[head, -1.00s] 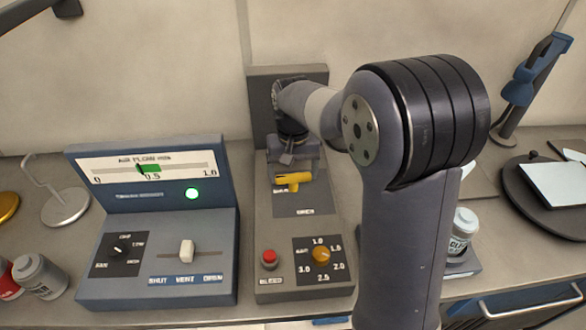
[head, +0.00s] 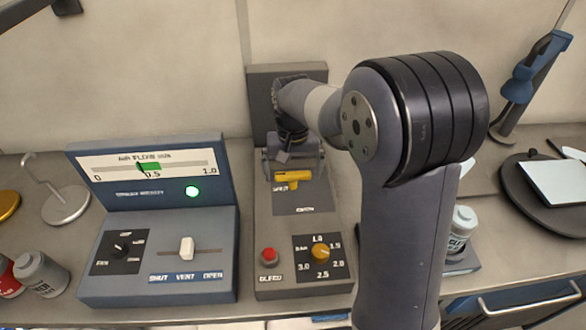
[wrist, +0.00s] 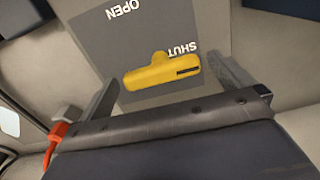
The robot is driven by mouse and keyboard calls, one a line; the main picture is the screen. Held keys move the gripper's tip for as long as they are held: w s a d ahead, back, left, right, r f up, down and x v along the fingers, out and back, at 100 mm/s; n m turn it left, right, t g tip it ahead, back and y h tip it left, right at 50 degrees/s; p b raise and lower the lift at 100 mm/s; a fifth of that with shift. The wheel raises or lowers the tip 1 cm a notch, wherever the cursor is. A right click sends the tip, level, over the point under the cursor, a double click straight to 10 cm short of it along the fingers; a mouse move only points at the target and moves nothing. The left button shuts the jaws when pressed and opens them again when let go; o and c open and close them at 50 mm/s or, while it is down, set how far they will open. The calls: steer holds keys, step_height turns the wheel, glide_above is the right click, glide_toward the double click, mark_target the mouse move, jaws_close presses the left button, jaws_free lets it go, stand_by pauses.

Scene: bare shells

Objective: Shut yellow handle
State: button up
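The yellow handle (head: 291,178) is on the upper part of the grey middle panel. It also shows in the wrist view (wrist: 162,72), lying nearly crosswise on a dark plate lettered OPEN and SHUT. Its right end there is beside the word SHUT; OPEN is farther off, at the top of the plate. My gripper (wrist: 165,76) is open, with one finger to each side of the handle's ends. Whether a finger touches the handle I cannot tell. In the head view my gripper (head: 291,152) is just behind the handle, partly hidden by my wrist.
The middle panel also has a red button (head: 268,254) and an orange dial (head: 320,252). A blue-grey console (head: 158,274) with a white slider (head: 186,247) and a lit green lamp (head: 192,191) stands to the left. A bottle (head: 461,231) stands right of my arm.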

mark_target(293, 173)
step_height(293, 173, up, 11)
stand_by(0.6)
steer(key=shift+f, duration=0.2)
step_height(293, 173, down, 11)
steer(key=shift+r, duration=0.15)
steer(key=shift+n, duration=0.3)
steer(key=shift+r, duration=0.1)
stand_by(0.3)
